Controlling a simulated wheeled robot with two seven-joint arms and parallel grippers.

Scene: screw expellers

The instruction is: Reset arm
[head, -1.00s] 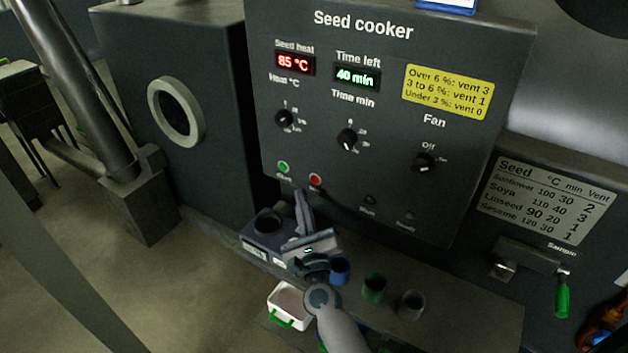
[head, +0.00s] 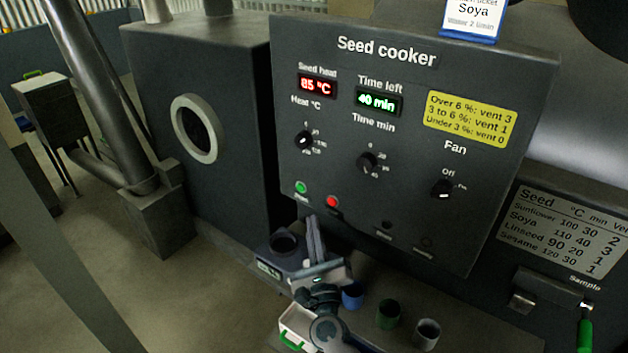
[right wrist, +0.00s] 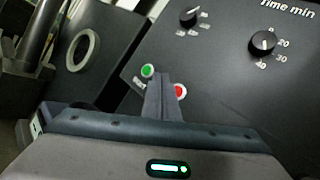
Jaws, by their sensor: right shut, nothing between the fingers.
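My right gripper (head: 314,230) is shut and empty in front of the lower left of the seed cooker panel (head: 400,235). In the right wrist view its closed fingers (right wrist: 161,92) point up between the green button (right wrist: 147,71) and the red button (right wrist: 180,91), overlapping the red one's edge; I cannot tell if they touch the panel. The head view shows the green button (head: 301,187) and red button (head: 332,202) uncovered above the fingers. The displays read 85 °C (head: 317,86) and 40 min (head: 379,101). My left gripper is not in view.
A dark device with a round well (head: 284,243) stands beside my right gripper. Blue (head: 352,295), green (head: 388,314) and grey (head: 427,334) cups stand on the ledge. A white container (head: 296,324) with a green handle is below. A green-handled sample lever (head: 585,333) is at right.

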